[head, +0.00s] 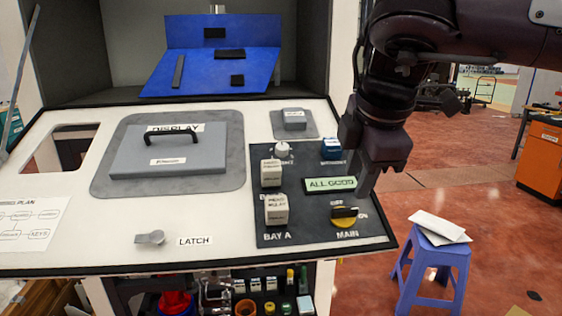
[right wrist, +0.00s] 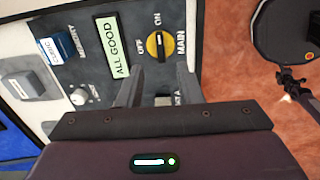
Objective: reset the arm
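My right gripper (head: 364,182) hangs over the right edge of the control panel (head: 300,240), beside the ALL GOOD display (head: 330,185). In the right wrist view its two fingers (right wrist: 160,78) stand apart with nothing between them. The yellow MAIN knob (head: 345,220) lies below the fingers in the head view and also shows in the right wrist view (right wrist: 152,46). Its black handle lines up with the ON label. The display is lit pale green. My left gripper is not in view.
White modules (head: 270,173) sit in the panel's bays, with a blue module (head: 331,148) behind. A grey DISPLAY cover (head: 168,157) with a black handle and a LATCH knob (head: 150,237) are at left.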

